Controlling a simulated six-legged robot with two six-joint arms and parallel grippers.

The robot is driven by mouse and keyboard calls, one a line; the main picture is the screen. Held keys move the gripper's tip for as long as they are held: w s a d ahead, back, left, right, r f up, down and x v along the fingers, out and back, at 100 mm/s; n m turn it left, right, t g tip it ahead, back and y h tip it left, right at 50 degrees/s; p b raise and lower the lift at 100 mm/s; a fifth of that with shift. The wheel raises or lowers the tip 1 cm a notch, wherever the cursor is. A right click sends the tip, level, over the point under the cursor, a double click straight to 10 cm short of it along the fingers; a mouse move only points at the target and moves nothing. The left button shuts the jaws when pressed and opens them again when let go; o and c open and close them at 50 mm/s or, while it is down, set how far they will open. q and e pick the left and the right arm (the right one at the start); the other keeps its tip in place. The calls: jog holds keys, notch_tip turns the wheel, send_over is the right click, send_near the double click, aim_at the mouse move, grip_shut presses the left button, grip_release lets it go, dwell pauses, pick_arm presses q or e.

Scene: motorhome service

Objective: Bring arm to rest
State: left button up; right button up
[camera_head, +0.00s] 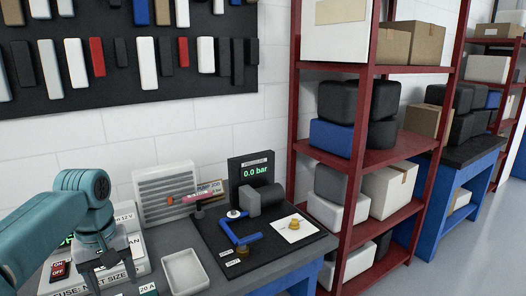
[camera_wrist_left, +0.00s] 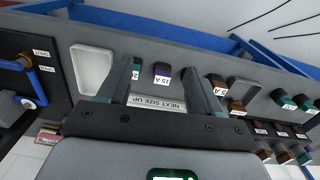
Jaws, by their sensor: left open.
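My left arm (camera_head: 85,190), teal, comes in from the left edge, bent at the wrist. Its left gripper (camera_head: 105,270) points down over the left end of the workbench, above the fuse area. In the left wrist view the gripper (camera_wrist_left: 160,88) has its two grey fingers apart, with nothing held between them. Between and beyond the fingers lie a label reading NEXT SIZE UP (camera_wrist_left: 158,103), upside down, and a dark purple fuse (camera_wrist_left: 161,70). My right gripper is in neither view.
A white tray (camera_head: 185,272) stands just right of the gripper. Right of it are a black pump board (camera_head: 215,245) with a blue lever (camera_head: 240,236) and a display (camera_head: 250,171) reading 0.0 bar. Several fuses (camera_wrist_left: 215,82) line the bench. Red shelving (camera_head: 360,110) stands right.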

pick_arm(q)
jog(key=d+f+m+h, duration=0.15)
jog(key=d+f, duration=0.35)
jog(key=f, duration=0.8)
jog(key=d+f+m+h, duration=0.15)
jog(key=d+f, duration=0.35)
jog(key=f, duration=0.7)
jog(key=s+d+f+m, duration=0.1)
jog(key=s+d+f, duration=0.4)
jog(key=s+f, duration=0.45)
jog(key=s+d+f, duration=0.1)
jog(key=s+f, duration=0.2)
jog(key=s, duration=0.3)
jog(key=s+d+f, duration=0.1)
jog(key=s+f, duration=0.2)
jog(key=s, duration=0.4)
jog(key=shift+d+f+h, duration=0.25)
jog(key=shift+f+h, duration=0.05)
jog(key=shift+h, duration=0.1)
